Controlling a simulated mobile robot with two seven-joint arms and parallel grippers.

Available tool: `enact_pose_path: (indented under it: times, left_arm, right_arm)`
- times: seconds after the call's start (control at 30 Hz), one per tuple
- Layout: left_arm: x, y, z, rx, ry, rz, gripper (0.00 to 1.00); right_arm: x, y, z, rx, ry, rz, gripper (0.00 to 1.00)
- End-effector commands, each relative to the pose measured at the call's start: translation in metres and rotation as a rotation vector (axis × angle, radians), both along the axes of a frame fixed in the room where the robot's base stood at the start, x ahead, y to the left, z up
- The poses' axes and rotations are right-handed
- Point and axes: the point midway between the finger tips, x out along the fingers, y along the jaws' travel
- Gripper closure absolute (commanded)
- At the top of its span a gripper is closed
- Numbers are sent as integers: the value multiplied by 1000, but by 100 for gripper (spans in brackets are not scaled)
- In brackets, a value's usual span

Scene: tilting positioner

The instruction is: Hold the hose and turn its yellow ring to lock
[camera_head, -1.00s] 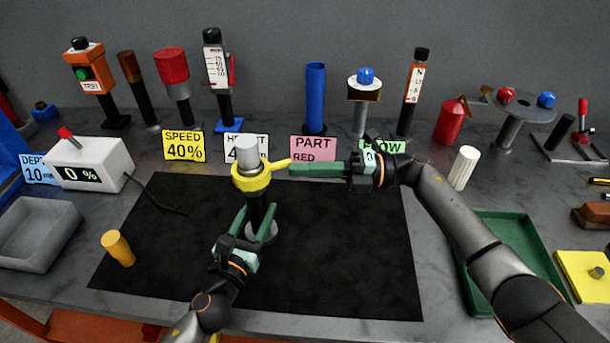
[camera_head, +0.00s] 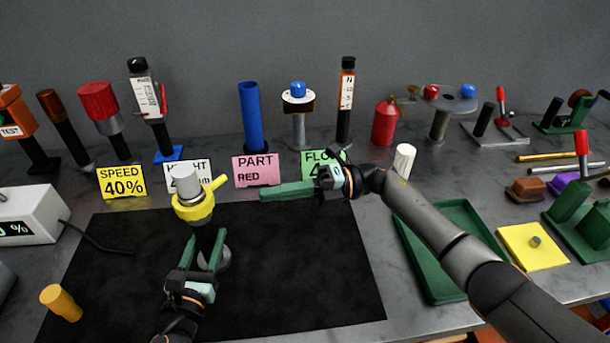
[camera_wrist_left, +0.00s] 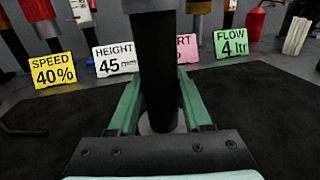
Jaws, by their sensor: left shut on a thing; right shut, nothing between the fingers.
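The hose is a black upright tube (camera_head: 205,240) with a pale grey top (camera_head: 186,182), standing on a round grey base (camera_head: 222,258). The yellow ring (camera_head: 193,208) sits around it below the grey top, and its lever points to the back right. My left gripper (camera_head: 206,245) is shut on the black hose below the ring. The wrist view shows the hose (camera_wrist_left: 160,65) between the green fingers; the ring is out of that view. My right gripper (camera_head: 264,193) is shut and empty, right of the lever and apart from it in the picture.
A black mat (camera_head: 300,270) lies under the hose. Signs reading speed (camera_head: 122,181), height, part (camera_head: 256,170) and flow stand behind it. A yellow cylinder (camera_head: 61,303) is at the front left. A green tray (camera_head: 432,285) lies to the right. The mat's right half is clear.

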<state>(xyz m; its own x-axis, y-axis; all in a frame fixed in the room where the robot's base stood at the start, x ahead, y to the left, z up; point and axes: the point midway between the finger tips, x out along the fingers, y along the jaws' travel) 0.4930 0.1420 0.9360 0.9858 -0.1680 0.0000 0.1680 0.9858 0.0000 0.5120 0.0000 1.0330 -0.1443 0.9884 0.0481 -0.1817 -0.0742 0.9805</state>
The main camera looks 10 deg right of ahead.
Motion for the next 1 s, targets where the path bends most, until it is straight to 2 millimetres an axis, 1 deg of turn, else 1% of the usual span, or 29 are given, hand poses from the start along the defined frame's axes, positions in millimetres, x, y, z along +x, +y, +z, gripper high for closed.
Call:
enact_pose_path:
  times: [0.1,0.4,0.7,1.0]
  left_arm:
    - [0,0,0,0,0,0,100]
    - [0,0,0,0,0,0,100]
    - [0,0,0,0,0,0,100]
    - [0,0,0,0,-1,0,100]
  right_arm:
    - [11,-13,-1,-1,1,-3,100]
    - [32,-43,-2,0,1,-2,100]
    - [42,-58,-4,0,1,-1,100]
    - [43,-60,-3,0,0,0,100]
